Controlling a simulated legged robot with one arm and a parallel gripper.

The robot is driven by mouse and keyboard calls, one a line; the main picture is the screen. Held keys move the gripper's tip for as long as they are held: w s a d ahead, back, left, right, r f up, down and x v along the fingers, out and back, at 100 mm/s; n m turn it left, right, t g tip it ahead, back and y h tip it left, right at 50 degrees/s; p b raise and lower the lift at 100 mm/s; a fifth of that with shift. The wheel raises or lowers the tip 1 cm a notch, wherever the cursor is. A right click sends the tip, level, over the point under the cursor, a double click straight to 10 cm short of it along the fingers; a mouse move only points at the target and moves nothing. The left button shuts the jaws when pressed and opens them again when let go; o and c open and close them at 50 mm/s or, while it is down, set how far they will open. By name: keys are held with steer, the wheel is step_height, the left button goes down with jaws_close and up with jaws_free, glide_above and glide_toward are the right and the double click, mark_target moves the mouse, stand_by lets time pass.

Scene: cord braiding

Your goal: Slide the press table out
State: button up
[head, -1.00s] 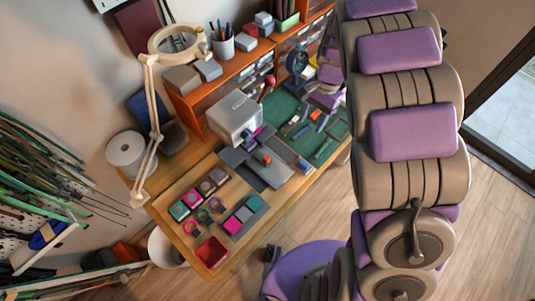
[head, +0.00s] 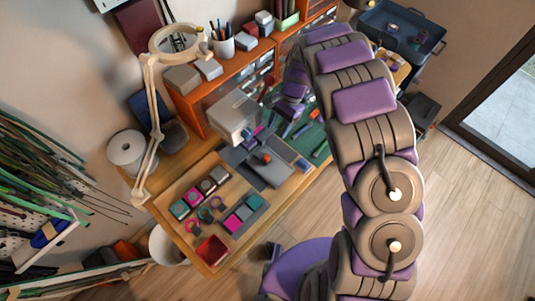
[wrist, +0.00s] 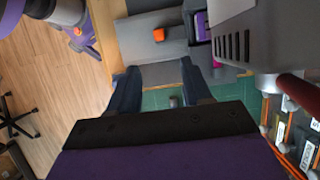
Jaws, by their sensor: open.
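The press (head: 233,114) is a pale grey box on the wooden workbench. Its dark grey press table (head: 272,173) lies in front of it, with a small orange knob (head: 266,158) on top. In the wrist view the press table (wrist: 142,48) lies ahead of my gripper (wrist: 160,68), and the orange knob (wrist: 159,34) is beyond the fingertips, roughly between them. My gripper is open with nothing between its fingers. I cannot tell how high the fingertips are above the table. In the head view my gripper is not clearly visible among the arm links.
A green mat (head: 319,137) with tools lies right of the press. Coloured blocks (head: 240,215) and a red tray (head: 211,250) are on the bench's near left. A lamp (head: 150,120) stands at the left. Drawers (wrist: 292,125) border the wrist view's right side.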

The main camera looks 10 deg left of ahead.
mark_target(267, 155)
steer(key=b+x, duration=0.1)
steer(key=x, duration=1.3)
steer(key=shift+a+f+b, duration=0.1)
steer(key=shift+b, duration=0.25)
jaws_close()
